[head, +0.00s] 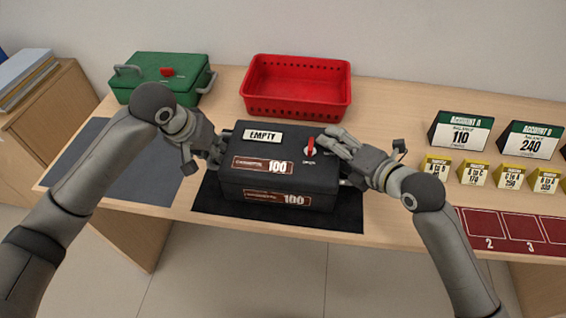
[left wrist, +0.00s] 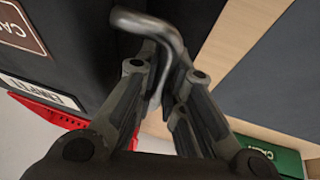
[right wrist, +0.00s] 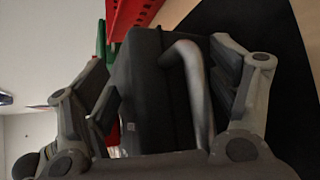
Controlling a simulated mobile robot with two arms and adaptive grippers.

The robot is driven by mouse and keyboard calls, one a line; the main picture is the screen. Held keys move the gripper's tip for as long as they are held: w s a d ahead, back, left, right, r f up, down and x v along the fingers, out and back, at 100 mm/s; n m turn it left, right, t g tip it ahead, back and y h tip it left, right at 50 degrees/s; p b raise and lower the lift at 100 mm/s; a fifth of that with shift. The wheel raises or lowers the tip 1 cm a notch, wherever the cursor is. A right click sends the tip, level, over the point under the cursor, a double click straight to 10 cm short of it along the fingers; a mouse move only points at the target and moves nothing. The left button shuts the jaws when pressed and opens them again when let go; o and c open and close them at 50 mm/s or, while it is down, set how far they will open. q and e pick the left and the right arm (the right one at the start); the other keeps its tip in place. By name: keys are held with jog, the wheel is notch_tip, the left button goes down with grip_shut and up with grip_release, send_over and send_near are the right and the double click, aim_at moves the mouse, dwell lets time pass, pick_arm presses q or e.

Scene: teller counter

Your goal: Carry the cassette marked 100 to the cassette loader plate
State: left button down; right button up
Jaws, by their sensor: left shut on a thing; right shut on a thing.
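The black cassette (head: 270,158) marked 100 has an EMPTY label and a red knob on top. It sits over a black mat (head: 290,221) near the table's front edge; whether it touches the mat is hidden. My left gripper (head: 218,153) is shut on its left metal handle, which shows between the fingers in the left wrist view (left wrist: 152,28). My right gripper (head: 340,155) is at the right end, one finger over the top near the knob. In the right wrist view its fingers straddle the right handle (right wrist: 195,85) and part of the cassette. A blue-grey mat (head: 85,140) lies bare to the left.
A green cassette (head: 150,68) stands behind on the left, and an empty red basket (head: 297,85) at the back. Account signs (head: 460,133), small yellow tags (head: 472,172) and a dark red numbered strip (head: 510,228) are on the right. Binders (head: 25,75) lie on a side cabinet.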

pick_arm(q)
jog(key=shift+d, duration=0.1)
pick_arm(e)
jog(key=shift+d+f, duration=0.15)
jog(key=shift+f, duration=0.3)
jog(key=shift+c, duration=0.4)
pick_arm(q)
jog(key=shift+r, duration=0.25)
pick_arm(e)
jog(key=shift+r, duration=0.2)
